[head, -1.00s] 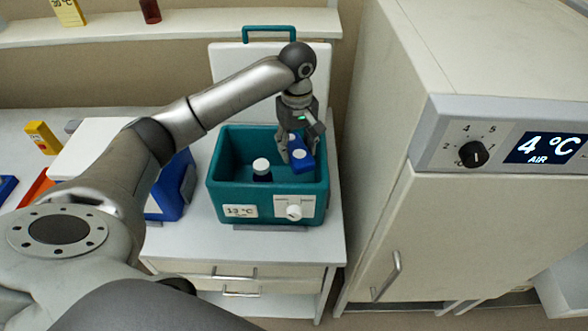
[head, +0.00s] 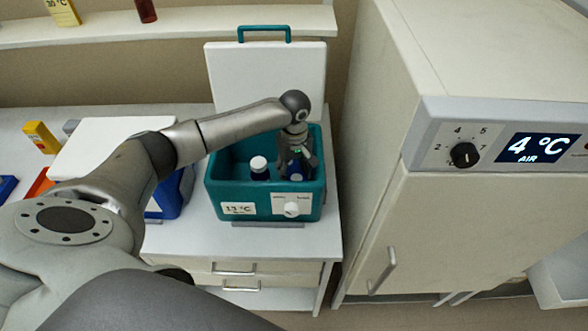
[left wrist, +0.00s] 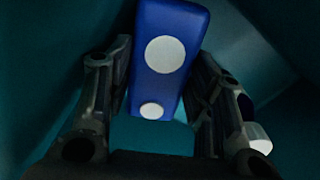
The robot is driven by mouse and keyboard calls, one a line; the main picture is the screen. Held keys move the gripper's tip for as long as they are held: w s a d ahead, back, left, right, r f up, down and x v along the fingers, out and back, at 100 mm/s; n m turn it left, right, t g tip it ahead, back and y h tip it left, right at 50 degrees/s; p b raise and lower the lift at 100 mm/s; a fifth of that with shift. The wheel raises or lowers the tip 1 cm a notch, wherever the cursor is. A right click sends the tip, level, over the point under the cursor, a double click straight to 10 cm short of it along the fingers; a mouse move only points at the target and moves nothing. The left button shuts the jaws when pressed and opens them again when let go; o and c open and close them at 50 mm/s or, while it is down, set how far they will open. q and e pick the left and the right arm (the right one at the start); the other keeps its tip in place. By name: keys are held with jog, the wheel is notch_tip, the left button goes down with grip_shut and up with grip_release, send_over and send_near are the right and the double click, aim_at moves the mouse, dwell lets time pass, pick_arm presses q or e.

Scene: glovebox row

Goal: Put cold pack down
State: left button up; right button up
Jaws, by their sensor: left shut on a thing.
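The cold pack is a blue block with white round spots; it fills the upper middle of the left wrist view (left wrist: 168,50). My left gripper (head: 296,172) is down inside the teal cool box (head: 262,206), at its right side. Its two fingers (left wrist: 158,100) stand on either side of the cold pack and are shut on it. In the head view the fingers mostly hide the pack, and only a bit of blue shows. I cannot tell whether the pack touches the box floor. My right gripper is not in view.
A white-capped dark bottle (head: 259,168) stands in the cool box, left of the gripper. The box's white lid (head: 268,75) stands open behind. A second blue box with a white lid (head: 110,145) is to the left. A tall 4 °C cabinet (head: 470,220) stands right.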

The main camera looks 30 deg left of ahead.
pick_arm(q)
jog(key=shift+f, duration=0.15)
jog(key=shift+f, duration=0.4)
jog(key=o, duration=0.9)
jog(key=shift+r, duration=0.1)
